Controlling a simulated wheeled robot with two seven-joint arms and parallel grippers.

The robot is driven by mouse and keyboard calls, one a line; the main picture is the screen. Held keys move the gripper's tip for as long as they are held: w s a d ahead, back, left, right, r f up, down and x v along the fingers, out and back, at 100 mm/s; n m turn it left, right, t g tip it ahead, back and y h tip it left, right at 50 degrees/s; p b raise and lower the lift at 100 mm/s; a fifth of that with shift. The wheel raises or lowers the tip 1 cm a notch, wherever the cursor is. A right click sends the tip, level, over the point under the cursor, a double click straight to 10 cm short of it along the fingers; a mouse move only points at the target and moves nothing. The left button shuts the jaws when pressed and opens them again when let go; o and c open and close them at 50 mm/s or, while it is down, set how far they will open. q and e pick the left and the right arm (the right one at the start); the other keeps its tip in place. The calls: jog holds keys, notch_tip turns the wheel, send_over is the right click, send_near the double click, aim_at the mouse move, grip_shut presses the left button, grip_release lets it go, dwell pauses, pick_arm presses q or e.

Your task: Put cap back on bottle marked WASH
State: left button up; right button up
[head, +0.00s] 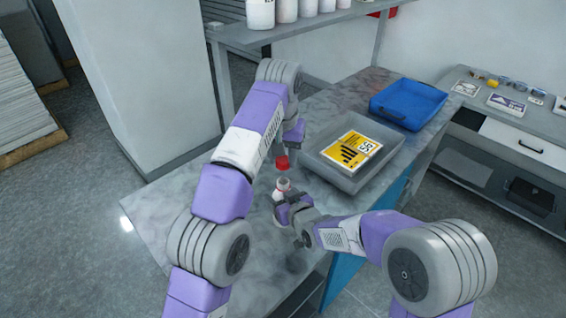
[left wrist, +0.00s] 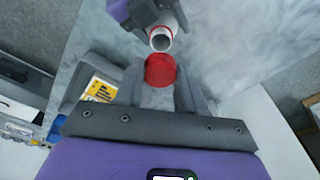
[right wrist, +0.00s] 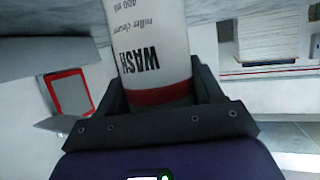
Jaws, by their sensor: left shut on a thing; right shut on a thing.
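The red cap (head: 282,161) is in my left gripper (head: 287,150), just above the open mouth of a white bottle (head: 283,184). In the left wrist view the cap (left wrist: 160,70) sits between the fingers of the left gripper (left wrist: 160,88), with a small offset from the bottle neck (left wrist: 161,40). My right gripper (head: 291,208) is shut around the bottle's body, over the worktop. In the right wrist view the bottle (right wrist: 150,35) reads WASH and has a red band, between the right gripper's fingers (right wrist: 160,88). The cap and bottle look apart.
A grey tray (head: 320,172) with a yellow-labelled pack (head: 347,151) stands right of the bottle. A blue bin (head: 408,103) is behind it. White bottles (head: 286,10) stand on the raised shelf. The worktop (head: 170,200) is clear at the left.

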pick_arm(q)
jog(key=shift+s+f, duration=0.15)
jog(key=shift+f, duration=1.65)
jog(key=shift+f, duration=0.1)
jog(key=shift+f, duration=0.8)
jog(key=shift+f, duration=0.65)
jog(key=o, duration=0.9)
pick_arm(e)
grip_shut()
pick_arm(q)
jog(key=shift+o, duration=0.5)
jog(key=shift+d, duration=0.1)
pick_arm(e)
jog(key=shift+a, duration=0.1)
